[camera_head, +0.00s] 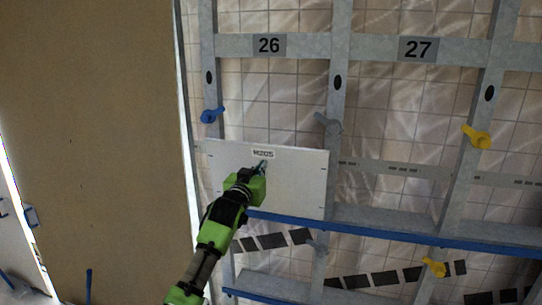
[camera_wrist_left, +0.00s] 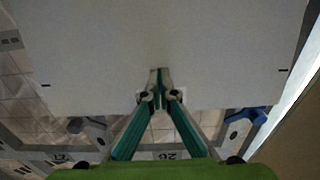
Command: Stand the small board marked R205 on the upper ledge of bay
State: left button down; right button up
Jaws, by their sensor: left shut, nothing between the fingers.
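A white board (camera_head: 300,185) stands upright in bay 26 of the metal rack, its lower edge at the blue-edged upper ledge (camera_head: 400,233). Its small label (camera_head: 263,153) looks like M2025 or similar, too small to read surely. My left gripper (camera_head: 263,167) is shut and empty in front of the board's face, just below the label. In the left wrist view the board (camera_wrist_left: 90,50) fills the upper part, and the shut fingertips (camera_wrist_left: 159,74) show against it; I cannot tell whether they touch. My arm hides part of the board's lower left edge. My right gripper is not in view.
Bay plates 26 (camera_head: 269,45) and 27 (camera_head: 418,49) mark the rack's top bar. A blue knob (camera_head: 212,115), a grey knob (camera_head: 327,123) and yellow knobs (camera_head: 477,137) stick out from the posts. Bay 27's ledge is bare. A large brown panel (camera_head: 95,130) stands at left.

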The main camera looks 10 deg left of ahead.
pick_arm(q)
jog(key=shift+w+d+b, duration=0.1)
jog(key=shift+w+b, duration=1)
jog(key=shift+w, duration=1.2)
jog(key=shift+s, duration=0.1)
jog(key=shift+s+p, duration=0.35)
jog(key=shift+p, duration=0.1)
jog(key=s+p, duration=0.6)
jog(key=s, duration=0.3)
jog(key=shift+a, duration=0.2)
jog(key=shift+s+f, duration=0.1)
